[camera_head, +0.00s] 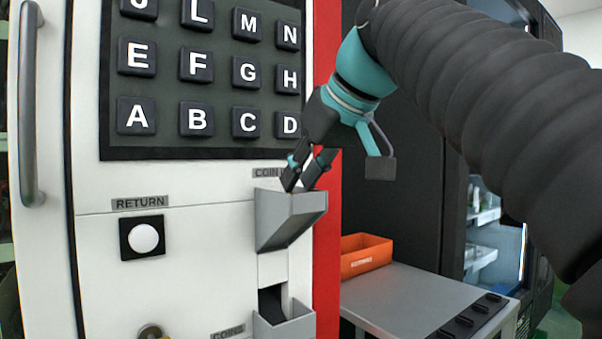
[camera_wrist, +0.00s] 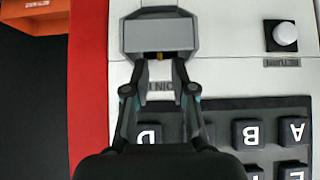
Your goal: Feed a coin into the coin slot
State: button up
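The coin slot (camera_head: 290,217) is a grey, open-topped hopper under the partly covered COIN label (camera_head: 268,172) on the white machine front. It also shows in the wrist view (camera_wrist: 160,36), upside down. My gripper (camera_head: 301,184) points down at the hopper's top opening, its fingertips at the rim. In the wrist view my gripper's two fingers (camera_wrist: 159,62) stand apart on either side of the opening. No coin is visible in the head view.
A letter keypad (camera_head: 210,80) lies above the slot. A RETURN button (camera_head: 143,239) is to the left. A lower grey coin cup (camera_head: 284,325) sits below. An orange bin (camera_head: 366,254) stands on a grey table (camera_head: 400,300) at the right.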

jog(key=shift+r, duration=0.1)
jog(key=v, duration=1.2)
dwell(1.0)
